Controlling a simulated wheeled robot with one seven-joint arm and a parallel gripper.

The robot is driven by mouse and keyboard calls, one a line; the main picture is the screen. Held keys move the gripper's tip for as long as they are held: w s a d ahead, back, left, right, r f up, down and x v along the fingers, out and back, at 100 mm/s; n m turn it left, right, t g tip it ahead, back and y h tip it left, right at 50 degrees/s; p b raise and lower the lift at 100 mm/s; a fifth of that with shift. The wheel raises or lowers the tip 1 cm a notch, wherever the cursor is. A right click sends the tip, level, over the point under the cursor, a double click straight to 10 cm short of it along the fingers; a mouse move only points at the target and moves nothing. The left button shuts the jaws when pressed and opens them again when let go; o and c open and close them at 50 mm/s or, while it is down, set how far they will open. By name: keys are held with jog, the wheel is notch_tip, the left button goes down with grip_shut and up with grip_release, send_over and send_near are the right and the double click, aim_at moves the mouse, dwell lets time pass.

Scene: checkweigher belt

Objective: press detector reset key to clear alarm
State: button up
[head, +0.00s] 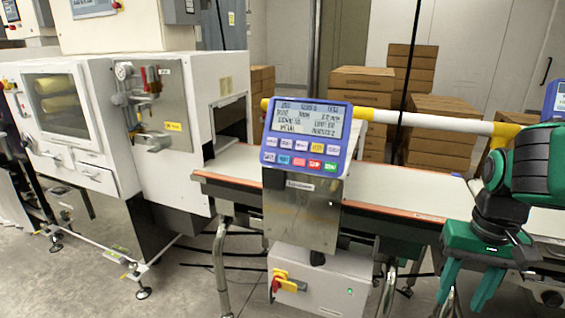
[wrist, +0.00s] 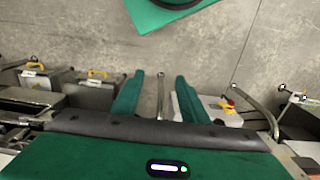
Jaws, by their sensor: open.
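The blue control panel (head: 306,137) stands on a steel bracket at the front of the belt. Its screen (head: 308,119) shows lines of text too small to read. Below the screen are two rows of coloured keys (head: 300,155), including yellow, red and green ones; their labels are too small to tell which is the detector reset key. My gripper (head: 468,296) is at the lower right, pointing down, open and empty, well to the right of the panel and lower than it. In the wrist view my gripper (wrist: 157,92) points over the floor, and the panel does not show.
The conveyor belt (head: 400,195) runs behind the panel, with a yellow-ended white rail (head: 430,121) above it. A white box with a red-yellow switch (head: 320,285) sits below. A white machine (head: 110,130) stands left; stacked cartons (head: 440,125) stand behind.

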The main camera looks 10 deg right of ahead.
grip_shut()
dwell(1.4)
